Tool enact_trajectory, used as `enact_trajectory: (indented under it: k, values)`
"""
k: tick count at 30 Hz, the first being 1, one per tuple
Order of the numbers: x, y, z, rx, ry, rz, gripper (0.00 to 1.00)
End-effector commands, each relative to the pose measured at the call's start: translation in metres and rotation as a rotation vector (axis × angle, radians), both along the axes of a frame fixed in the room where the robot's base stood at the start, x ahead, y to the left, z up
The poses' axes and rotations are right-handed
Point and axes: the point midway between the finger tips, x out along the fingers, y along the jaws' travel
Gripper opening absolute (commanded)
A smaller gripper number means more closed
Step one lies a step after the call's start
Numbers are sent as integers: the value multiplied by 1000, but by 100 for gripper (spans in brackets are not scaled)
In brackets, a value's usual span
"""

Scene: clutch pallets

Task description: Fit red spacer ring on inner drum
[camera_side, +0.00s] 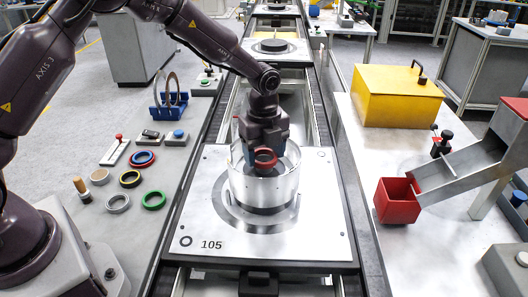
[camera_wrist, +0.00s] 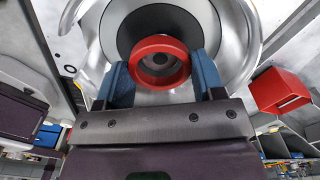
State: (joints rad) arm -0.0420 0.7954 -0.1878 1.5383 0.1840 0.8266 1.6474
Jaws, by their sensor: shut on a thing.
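The red spacer ring (camera_side: 265,158) is held between the two blue fingers of my gripper (camera_side: 264,150). The wrist view shows the ring (camera_wrist: 159,48) gripped by its sides, with my gripper (camera_wrist: 160,70) shut on it. The ring is at the mouth of a silver metal drum housing (camera_side: 264,187) on the pallet marked 105 (camera_side: 200,222). In the wrist view a dark round face, the inner drum (camera_wrist: 125,35), lies behind the ring, and a dark centre shows through it. I cannot tell whether the ring touches the inner drum.
On the right are a red bin (camera_side: 397,201), a grey chute (camera_side: 475,160) and a yellow box (camera_side: 398,95).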

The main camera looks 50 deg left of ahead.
Motion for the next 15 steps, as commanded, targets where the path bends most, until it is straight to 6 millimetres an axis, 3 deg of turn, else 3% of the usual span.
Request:
enact_trajectory:
  k: [15]
  values:
    - [0,0,-10,0,0,-1,40]
